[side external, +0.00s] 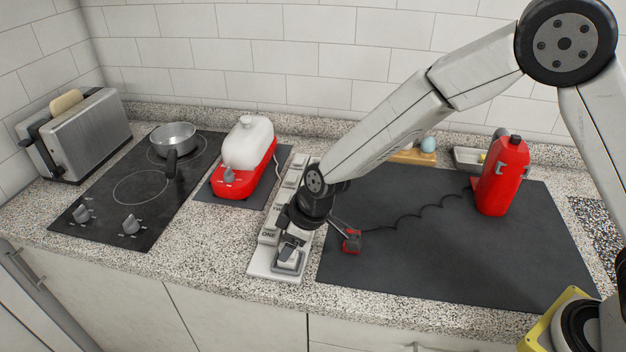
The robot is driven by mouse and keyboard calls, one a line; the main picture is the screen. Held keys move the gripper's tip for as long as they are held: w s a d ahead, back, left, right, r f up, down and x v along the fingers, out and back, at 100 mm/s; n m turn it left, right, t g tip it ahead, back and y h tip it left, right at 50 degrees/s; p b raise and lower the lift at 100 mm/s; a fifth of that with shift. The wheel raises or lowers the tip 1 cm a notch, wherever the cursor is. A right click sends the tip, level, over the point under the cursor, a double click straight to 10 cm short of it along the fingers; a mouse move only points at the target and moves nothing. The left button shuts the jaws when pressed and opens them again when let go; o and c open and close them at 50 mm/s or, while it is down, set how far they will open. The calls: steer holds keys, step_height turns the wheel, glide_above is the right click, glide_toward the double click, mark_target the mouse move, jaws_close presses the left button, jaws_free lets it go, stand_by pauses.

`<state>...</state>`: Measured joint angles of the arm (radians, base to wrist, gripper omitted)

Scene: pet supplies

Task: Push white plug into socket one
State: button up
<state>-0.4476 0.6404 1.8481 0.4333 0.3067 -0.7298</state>
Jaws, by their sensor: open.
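A white socket strip (258,268) runs front to back along the left edge of the dark mat. Its label "ONE" (268,235) shows near the front end. At socket one a pale block (288,256) stands in a dark-rimmed square; it may be the white plug, but I cannot tell it surely from a finger or see how deep it sits. My gripper (318,244) is open, low over the strip's front part. My wrist hides part of the strip. A red and black plug (351,241) lies on the mat just right of my gripper.
A red bottle-shaped device (502,176) stands on the dark mat (430,275), with a coiled black cord (420,219) to the red plug. A red and white appliance (247,158) stands left of the strip. A hob with a pan (174,138) and a toaster (85,135) are farther left.

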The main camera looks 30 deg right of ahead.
steer(key=shift+x, duration=0.8)
jaws_close()
